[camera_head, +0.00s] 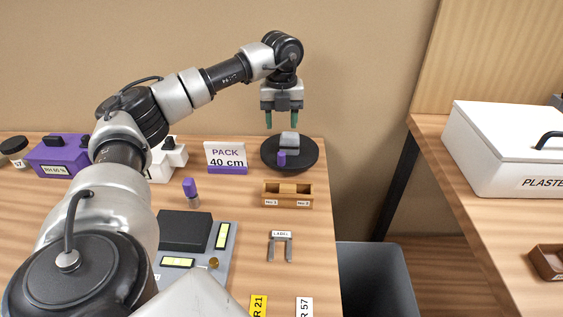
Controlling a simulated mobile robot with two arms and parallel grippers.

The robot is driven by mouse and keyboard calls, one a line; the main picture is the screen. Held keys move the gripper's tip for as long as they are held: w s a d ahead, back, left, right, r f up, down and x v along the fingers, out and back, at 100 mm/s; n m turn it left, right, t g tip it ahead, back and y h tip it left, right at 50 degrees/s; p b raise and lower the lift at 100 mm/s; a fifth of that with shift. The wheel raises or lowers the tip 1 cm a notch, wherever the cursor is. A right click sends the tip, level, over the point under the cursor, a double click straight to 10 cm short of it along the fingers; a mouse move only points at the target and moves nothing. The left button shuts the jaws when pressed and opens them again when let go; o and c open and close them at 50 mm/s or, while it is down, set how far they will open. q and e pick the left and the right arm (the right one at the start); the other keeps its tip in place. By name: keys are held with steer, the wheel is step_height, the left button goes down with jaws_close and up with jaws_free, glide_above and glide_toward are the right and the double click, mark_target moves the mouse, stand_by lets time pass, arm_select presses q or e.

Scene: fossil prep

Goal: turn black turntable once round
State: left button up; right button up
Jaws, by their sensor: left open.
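The black turntable (305,160) is a round disc at the back right corner of the wooden table. A grey block (289,140) stands on it, with a small purple piece (282,158) in front of the block. My left gripper (283,125) points down above the turntable's left part, with its two green-tipped fingers apart and nothing between them. It appears clear of the disc and the block. My right gripper is not in view.
A "PACK 40 cm" sign (226,155) stands left of the turntable. A wooden holder (287,203) is in front of it. A purple-topped vial (191,192) and a grey tray (225,262) are nearer. A dark bin (375,280) and a white box (515,150) are on the right.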

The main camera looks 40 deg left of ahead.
mark_target(281, 153)
arm_select(q)
step_height(281, 153, down, 11)
steer(key=shift+f, duration=0.15)
stand_by(0.4)
steer(key=shift+c, duration=0.5)
jaws_close()
